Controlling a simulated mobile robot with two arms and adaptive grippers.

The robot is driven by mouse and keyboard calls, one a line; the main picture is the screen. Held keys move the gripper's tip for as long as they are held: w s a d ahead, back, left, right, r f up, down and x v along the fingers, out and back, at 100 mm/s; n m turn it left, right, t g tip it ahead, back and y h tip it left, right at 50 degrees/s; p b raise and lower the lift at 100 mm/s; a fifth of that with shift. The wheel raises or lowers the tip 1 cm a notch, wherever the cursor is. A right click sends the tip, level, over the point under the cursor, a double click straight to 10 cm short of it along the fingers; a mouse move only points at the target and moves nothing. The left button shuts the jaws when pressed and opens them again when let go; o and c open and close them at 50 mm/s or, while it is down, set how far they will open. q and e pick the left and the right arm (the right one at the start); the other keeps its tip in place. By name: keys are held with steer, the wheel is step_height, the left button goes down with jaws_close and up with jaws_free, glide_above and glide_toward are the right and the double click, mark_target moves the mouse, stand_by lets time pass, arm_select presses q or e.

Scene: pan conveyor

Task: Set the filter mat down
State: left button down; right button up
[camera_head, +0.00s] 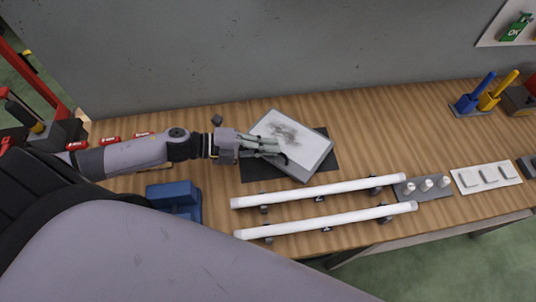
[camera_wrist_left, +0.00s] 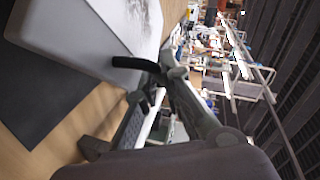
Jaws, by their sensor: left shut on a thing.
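The filter mat (camera_head: 301,143) is a white-grey slab with a dark smudge on its top face. My left gripper (camera_head: 272,147) is shut on its left edge. The mat lies skewed over a black rectangular pad (camera_head: 259,173) on the table. I cannot tell in the head view whether it touches the pad. In the left wrist view the mat (camera_wrist_left: 75,40) fills the upper left, beside the dark pad (camera_wrist_left: 35,95), with dark gripper fingers (camera_wrist_left: 145,80) at its edge. My right gripper is not in view.
Two white tubes (camera_head: 320,190) lie on small supports in front of the pad. A blue block (camera_head: 174,196) stands left. A grey peg plate (camera_head: 424,187) and a white switch panel (camera_head: 487,175) are right. Red cylinders (camera_head: 111,140) lie behind my arm.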

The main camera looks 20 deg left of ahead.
mark_target(263, 157)
arm_select(q)
steer(key=shift+f, duration=2.25)
steer(key=c, duration=1.7)
jaws_free()
steer(key=b+v, duration=0.1)
steer(key=v, duration=1)
steer(key=shift+s+a+r, duration=0.2)
steer(key=shift+s+a, duration=0.1)
steer(key=shift+a, duration=0.1)
steer(key=shift+r, duration=0.1)
